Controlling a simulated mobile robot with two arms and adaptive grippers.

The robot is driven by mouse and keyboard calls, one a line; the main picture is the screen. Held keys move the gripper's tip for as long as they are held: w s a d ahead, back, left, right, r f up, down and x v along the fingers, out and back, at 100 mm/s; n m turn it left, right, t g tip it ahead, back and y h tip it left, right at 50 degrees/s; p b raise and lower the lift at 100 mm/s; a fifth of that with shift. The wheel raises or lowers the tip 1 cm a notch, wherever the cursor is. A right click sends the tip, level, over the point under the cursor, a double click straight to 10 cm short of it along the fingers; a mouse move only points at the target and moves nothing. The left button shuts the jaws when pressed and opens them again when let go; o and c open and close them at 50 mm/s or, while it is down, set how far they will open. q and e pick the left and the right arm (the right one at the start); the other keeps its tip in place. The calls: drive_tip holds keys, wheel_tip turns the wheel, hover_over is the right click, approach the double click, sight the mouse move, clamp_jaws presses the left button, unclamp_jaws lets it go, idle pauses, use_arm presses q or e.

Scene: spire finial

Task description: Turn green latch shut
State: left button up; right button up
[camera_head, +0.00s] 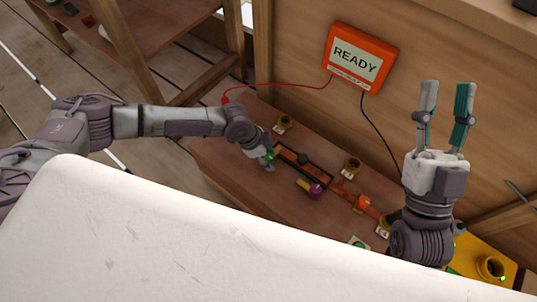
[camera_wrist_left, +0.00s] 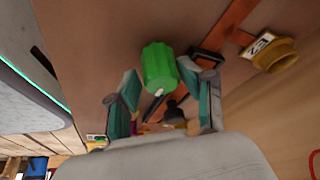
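The green latch (camera_wrist_left: 158,66) is a ribbed green knob in the left wrist view. It lies between and slightly beyond the fingertips of my left gripper (camera_wrist_left: 163,88), with visible gaps at its sides. The left gripper is open around the knob. In the head view, my left gripper (camera_head: 268,160) is at the left end of the dark-framed slot on the brown bench, and only a small bit of the green latch (camera_head: 270,154) shows there. My right gripper (camera_head: 444,105) is open and empty, fingers pointing up, above the right side of the bench.
An orange box (camera_head: 359,58) reading "READY" is on the wooden back panel, with red and black cables. Brass cups (camera_head: 351,167), a purple knob (camera_head: 315,191) and an orange fitting (camera_head: 362,202) are on the bench. A yellow block (camera_head: 470,262) is at right. A white surface covers the foreground.

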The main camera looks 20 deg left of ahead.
use_arm(q)
drive_tip(key=shift+o, duration=0.5)
drive_tip(key=shift+f, duration=0.15)
drive_tip(key=shift+a+r, duration=0.1)
drive_tip(key=shift+r, duration=0.3)
drive_tip(key=v, duration=1.1)
drive_tip(key=shift+r, duration=0.15)
